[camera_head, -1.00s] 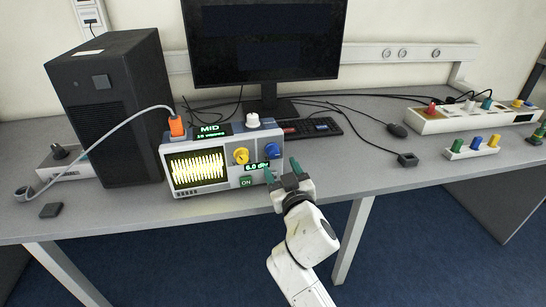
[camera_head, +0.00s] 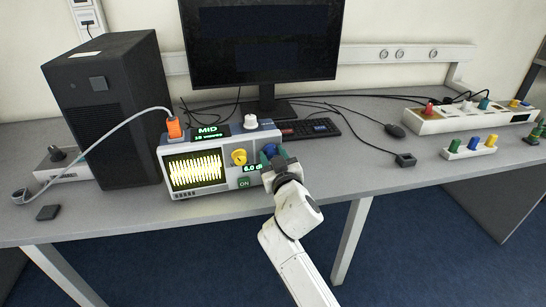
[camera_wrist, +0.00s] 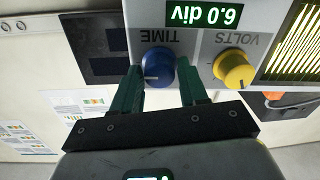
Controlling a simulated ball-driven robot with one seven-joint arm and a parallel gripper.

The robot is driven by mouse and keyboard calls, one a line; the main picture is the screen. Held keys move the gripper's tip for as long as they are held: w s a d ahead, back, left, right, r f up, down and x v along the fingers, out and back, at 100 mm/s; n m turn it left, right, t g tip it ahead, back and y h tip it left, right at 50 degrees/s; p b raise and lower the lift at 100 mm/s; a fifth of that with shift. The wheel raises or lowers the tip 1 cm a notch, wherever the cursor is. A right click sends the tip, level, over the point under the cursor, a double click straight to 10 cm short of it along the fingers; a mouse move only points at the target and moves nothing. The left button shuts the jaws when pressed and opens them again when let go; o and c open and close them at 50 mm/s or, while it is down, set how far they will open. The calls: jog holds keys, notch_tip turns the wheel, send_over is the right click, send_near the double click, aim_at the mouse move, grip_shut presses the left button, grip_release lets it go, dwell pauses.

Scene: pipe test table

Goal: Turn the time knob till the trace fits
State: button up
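The oscilloscope (camera_head: 210,188) stands on the desk. Its screen (camera_head: 195,173) shows a dense yellow trace. The blue TIME knob (camera_head: 270,150) is partly covered by my gripper (camera_head: 273,155); the knob is clearer in the wrist view (camera_wrist: 157,66), upside down under its label. My open green fingers (camera_wrist: 160,78) stand on either side of the knob, with a thin gap visible at the right finger; I cannot tell whether the left one touches. The readout (camera_wrist: 203,15) says 6.0 div. The top display (camera_head: 208,131) says MID, with smaller text I cannot read surely.
The yellow VOLTS knob (camera_wrist: 233,68) is close beside my right finger. A white knob (camera_head: 250,121) and an orange plug (camera_head: 174,128) with a cable are on top. A black computer (camera_head: 105,120) stands left.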

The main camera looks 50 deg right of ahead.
jog(key=c, duration=0.7)
jog(key=n+p, duration=0.1)
jog(key=n, duration=0.4)
jog(key=shift+a+n, duration=0.1)
jog(key=shift+n, duration=0.2)
jog(key=n+p, duration=0.2)
jog(key=n, duration=0.3)
jog(key=shift+f, duration=0.1)
jog(key=n+p, duration=0.1)
jog(key=n, duration=0.5)
jog(key=shift+f+n+p, duration=0.1)
jog(key=shift+n+p, duration=0.2)
jog(key=n+p, duration=0.1)
jog(key=n, duration=0.5)
jog(key=shift+f+n, duration=0.15)
jog(key=shift+n, duration=0.15)
